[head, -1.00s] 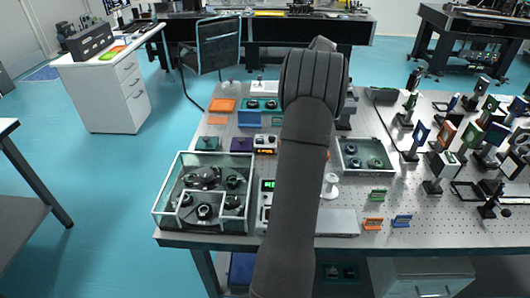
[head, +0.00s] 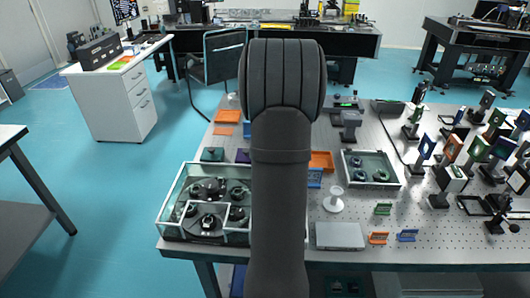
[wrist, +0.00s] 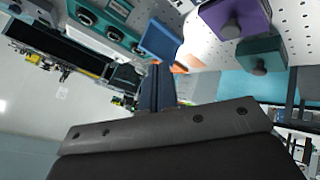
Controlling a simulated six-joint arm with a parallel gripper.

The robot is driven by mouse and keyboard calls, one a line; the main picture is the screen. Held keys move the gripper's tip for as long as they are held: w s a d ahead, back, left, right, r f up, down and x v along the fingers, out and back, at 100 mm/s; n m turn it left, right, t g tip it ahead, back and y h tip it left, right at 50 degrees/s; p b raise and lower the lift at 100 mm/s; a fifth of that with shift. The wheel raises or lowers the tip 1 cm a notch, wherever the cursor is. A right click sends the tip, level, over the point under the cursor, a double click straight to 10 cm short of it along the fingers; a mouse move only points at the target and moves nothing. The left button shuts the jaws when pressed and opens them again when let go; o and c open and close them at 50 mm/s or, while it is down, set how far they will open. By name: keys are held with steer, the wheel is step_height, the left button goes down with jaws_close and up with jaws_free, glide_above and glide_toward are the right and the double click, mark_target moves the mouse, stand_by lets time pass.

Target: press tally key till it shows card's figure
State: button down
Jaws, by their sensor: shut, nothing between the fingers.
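No tally counter, key or card figure can be made out now; my arm covers the middle of the table in the head view. My gripper (wrist: 160,68) shows in the wrist view as a narrow dark pair of fingers, shut and empty. Its tip lies in line with a blue block (wrist: 161,38); I cannot tell whether they touch. A purple box (wrist: 240,16) and a teal box (wrist: 262,54), each with a knob, are to the right of the fingers. In the head view my gripper's fingers are hidden behind my arm.
A glass-walled tray (head: 163,222) with dark round parts stands left of my arm. To the right are a white round stand (head: 334,201), a grey flat box (head: 340,236), an orange bin (head: 321,160) and a small parts tray (head: 394,182). Several optic mounts crowd the far right.

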steer(key=shift+s+a+t, duration=0.3)
steer(key=shift+a, duration=0.05)
steer(key=shift+f, duration=4.35)
steer(key=shift+f, duration=0.45)
steer(key=shift+f, duration=0.45)
steer(key=shift+r, duration=0.9)
